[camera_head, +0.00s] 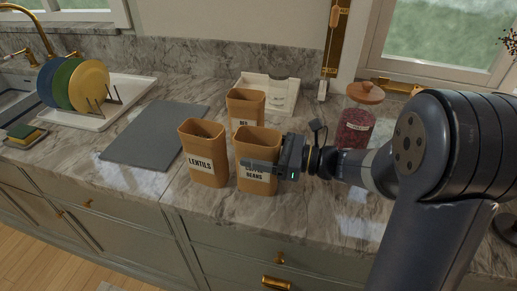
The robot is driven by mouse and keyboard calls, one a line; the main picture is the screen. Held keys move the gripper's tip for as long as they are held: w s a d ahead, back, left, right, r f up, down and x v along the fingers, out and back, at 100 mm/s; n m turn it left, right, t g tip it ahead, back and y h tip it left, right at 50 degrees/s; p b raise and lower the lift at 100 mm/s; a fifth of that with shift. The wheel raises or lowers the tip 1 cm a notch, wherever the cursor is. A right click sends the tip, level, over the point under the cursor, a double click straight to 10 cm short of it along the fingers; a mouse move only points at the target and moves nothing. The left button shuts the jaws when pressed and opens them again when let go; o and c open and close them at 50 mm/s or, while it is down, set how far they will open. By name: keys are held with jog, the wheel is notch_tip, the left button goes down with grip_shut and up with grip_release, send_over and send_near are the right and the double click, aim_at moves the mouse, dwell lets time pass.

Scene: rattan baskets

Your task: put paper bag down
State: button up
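Three tan paper bags stand close together on the marble counter. The front right bag (258,146), with a label ending in "BEANS", is at my gripper (261,163). One dark finger lies across its front face and partly covers the label; the other finger is hidden, so I cannot tell whether they press on the bag. This bag looks upright, with its base at or very near the counter. The bag labelled "LENTILS" (203,153) stands just left of it. A third bag (245,107), its label partly hidden, stands behind.
A grey board (155,134) lies left of the bags, beyond it a white rack (110,113) with coloured plates. A white holder (280,95) stands behind. A jar with a wooden lid (357,118) stands right, near my arm. The counter's front edge is close to the bags.

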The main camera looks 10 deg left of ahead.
jog(key=shift+o, duration=0.6)
jog(key=shift+d+r, duration=0.1)
jog(key=shift+r, duration=0.05)
jog(key=s+d+b, duration=0.1)
jog(key=d, duration=1)
jog(key=shift+s+d, duration=0.35)
jog(key=shift+d, duration=0.05)
